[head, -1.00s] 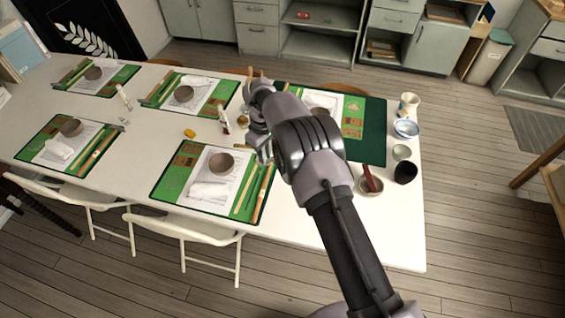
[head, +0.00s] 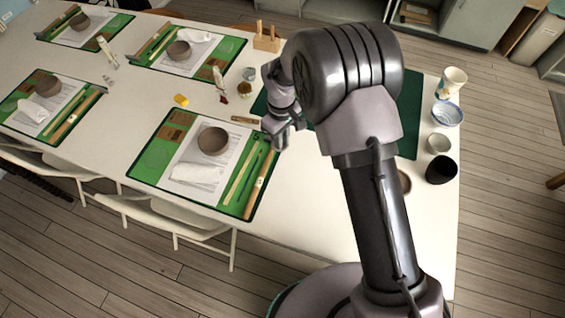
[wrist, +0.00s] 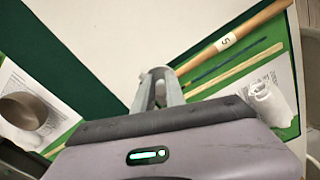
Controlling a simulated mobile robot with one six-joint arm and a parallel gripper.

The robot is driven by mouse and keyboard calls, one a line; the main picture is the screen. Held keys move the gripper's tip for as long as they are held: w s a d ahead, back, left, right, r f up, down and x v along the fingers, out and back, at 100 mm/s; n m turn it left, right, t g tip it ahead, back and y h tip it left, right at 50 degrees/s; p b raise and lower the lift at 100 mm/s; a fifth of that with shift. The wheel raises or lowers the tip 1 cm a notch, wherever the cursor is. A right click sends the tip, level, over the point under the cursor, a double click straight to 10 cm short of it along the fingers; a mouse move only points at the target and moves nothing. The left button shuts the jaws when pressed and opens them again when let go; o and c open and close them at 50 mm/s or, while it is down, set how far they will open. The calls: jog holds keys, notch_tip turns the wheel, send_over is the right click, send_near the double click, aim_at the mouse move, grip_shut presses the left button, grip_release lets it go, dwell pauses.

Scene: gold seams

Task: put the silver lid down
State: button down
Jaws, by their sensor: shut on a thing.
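My gripper (head: 276,138) is over the white table, near the upper right corner of the closest green mat (head: 148,172). In the wrist view its fingers (wrist: 158,92) are close together, shut on a small grey piece, the silver lid (wrist: 157,74), at the fingertips. The fingers mostly hide the lid, and I cannot make it out in the head view. Bare white tabletop (wrist: 120,40) shows beyond the fingertips. Whether the lid touches the table I cannot tell.
The closest mat holds a brown bowl (head: 213,140), a white cloth (head: 197,174) and long tools (head: 262,183). A small glass jar (head: 249,74) and a wooden rack (head: 267,38) stand behind. Bare tabletop lies right of the closest mat.

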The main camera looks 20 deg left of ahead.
jog(key=s, duration=0.1)
jog(key=s+d, duration=0.1)
jog(key=s, duration=0.1)
jog(key=s+b, duration=0.1)
jog(key=shift+s+d+f, duration=0.25)
jog(key=shift+f, duration=0.1)
notch_tip(320, 180, down, 3)
jog(key=shift+f+b, duration=0.2)
jog(key=shift+b, duration=0.8)
jog(key=shift+f, duration=0.4)
jog(key=c, duration=1.4)
grip_release()
